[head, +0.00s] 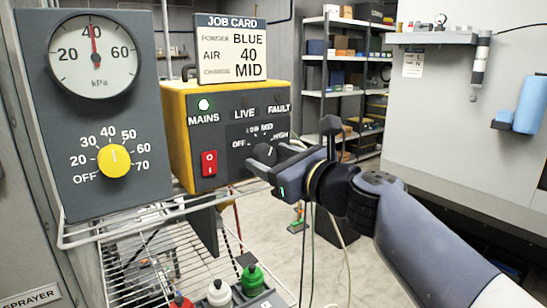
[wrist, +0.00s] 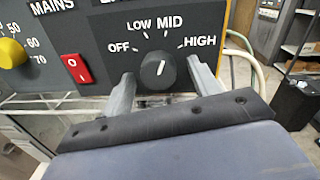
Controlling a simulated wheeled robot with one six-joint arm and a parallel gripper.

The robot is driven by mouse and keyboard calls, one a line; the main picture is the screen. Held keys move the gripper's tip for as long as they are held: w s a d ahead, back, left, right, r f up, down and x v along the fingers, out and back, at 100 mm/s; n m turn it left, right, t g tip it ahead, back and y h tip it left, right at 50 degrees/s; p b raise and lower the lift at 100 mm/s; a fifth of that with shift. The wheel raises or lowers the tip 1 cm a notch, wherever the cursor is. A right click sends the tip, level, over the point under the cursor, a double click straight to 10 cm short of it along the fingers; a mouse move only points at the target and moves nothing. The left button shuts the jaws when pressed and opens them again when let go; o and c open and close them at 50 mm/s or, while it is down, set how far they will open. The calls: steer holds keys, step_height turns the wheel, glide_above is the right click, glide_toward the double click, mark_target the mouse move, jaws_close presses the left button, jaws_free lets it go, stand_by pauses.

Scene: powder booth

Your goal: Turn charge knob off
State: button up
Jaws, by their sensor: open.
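The black charge knob (wrist: 158,71) is on the dark front panel of the yellow control box (head: 181,135). Its white mark points up and slightly right, towards MID; OFF is at the left of the dial, LOW and MID above, HIGH at the right. My gripper (wrist: 160,74) is open, with one finger on each side of the knob. I cannot tell whether the fingers touch it.
A yellow air knob (head: 114,161) and a kPa gauge (head: 94,57) are further left. A job card (head: 231,48) reads BLUE, 40, MID. Bottles stand on the wire rack below.

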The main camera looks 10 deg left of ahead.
steer(key=shift+s, duration=0.1)
steer(key=c, duration=1)
